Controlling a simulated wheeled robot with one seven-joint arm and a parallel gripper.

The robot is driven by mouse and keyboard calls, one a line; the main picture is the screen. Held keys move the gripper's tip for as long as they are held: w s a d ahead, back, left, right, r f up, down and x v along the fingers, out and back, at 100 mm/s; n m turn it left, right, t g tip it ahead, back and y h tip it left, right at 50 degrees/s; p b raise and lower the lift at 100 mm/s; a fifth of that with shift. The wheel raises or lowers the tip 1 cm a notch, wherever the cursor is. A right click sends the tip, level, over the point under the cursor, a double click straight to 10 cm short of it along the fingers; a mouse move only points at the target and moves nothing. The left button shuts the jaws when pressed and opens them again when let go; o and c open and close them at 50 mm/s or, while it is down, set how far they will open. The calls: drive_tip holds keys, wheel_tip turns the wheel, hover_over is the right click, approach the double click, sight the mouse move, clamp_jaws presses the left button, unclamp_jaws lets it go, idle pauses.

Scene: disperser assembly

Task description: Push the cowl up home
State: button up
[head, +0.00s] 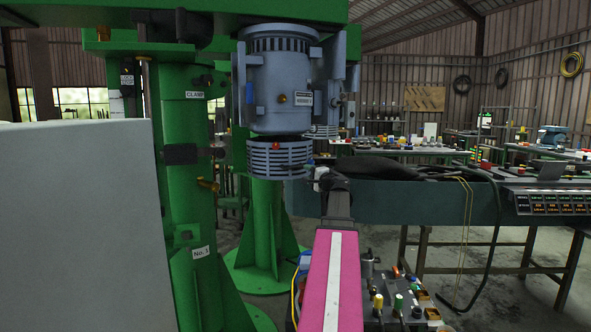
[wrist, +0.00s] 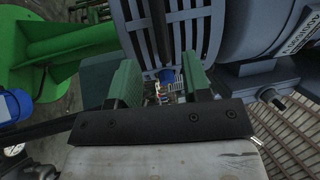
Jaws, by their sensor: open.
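The cowl (head: 281,160) is a blue-grey slatted ring below the motor (head: 275,88), with a dark gap between their edges in the head view. A small red part shows on the cowl's front. In the wrist view, grey slats of the cowl (wrist: 190,35) fill the top middle, and the motor body (wrist: 265,40) is at the right. My gripper (wrist: 160,85) is open, its two green fingers apart at the slatted side. A small blue-tipped part shows between them. Whether the fingers touch the cowl cannot be told. In the head view my gripper (head: 316,176) is at the cowl's right side.
A green column (head: 185,200) with clamp fittings stands left of the motor, and a pale panel (head: 75,230) fills the left foreground. A dark green bench (head: 420,200) lies behind my arm. A tray of small parts (head: 400,305) is at the lower right.

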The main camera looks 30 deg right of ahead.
sight(297, 168)
drive_tip(key=x, duration=0.8)
drive_tip(key=shift+w+r, duration=0.1)
drive_tip(key=shift+w, duration=0.05)
drive_tip(key=shift+c, duration=0.2)
